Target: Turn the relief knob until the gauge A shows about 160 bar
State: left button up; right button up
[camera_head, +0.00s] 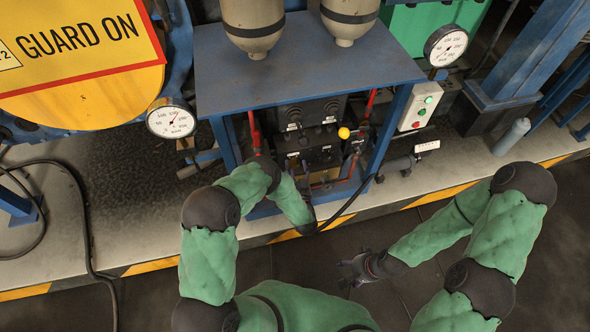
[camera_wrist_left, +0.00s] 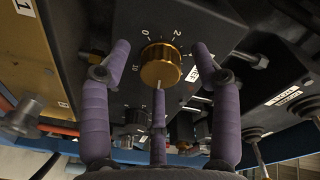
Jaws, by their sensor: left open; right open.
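The brass knob (camera_wrist_left: 161,65) sits on a dark block with a numbered dial around it, and a partly hidden white label (camera_wrist_left: 193,75) is beside it. My left gripper (camera_wrist_left: 160,72) is open, its three purple fingers spread around and below the knob; contact is unclear. My right gripper (camera_head: 352,271) is open and empty above the floor. One round gauge (camera_head: 171,118) stands left of the bench and another (camera_head: 446,46) at its right. Their letters and exact readings are too small to tell.
The blue bench (camera_head: 300,70) carries two tanks and overhangs the dark valve panel (camera_head: 308,150). Red pipes (camera_head: 255,132) and a yellow ball (camera_head: 343,133) are near the panel. A button box (camera_head: 420,106) stands right. The floor around my right gripper is clear.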

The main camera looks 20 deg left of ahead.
pick_arm(q)
jog(key=c, duration=1.1)
jog(key=shift+n, duration=0.8)
jog(key=shift+c, duration=0.2)
jog(key=o, duration=1.1)
jog(key=shift+o, duration=0.2)
jog(key=v, duration=1.2)
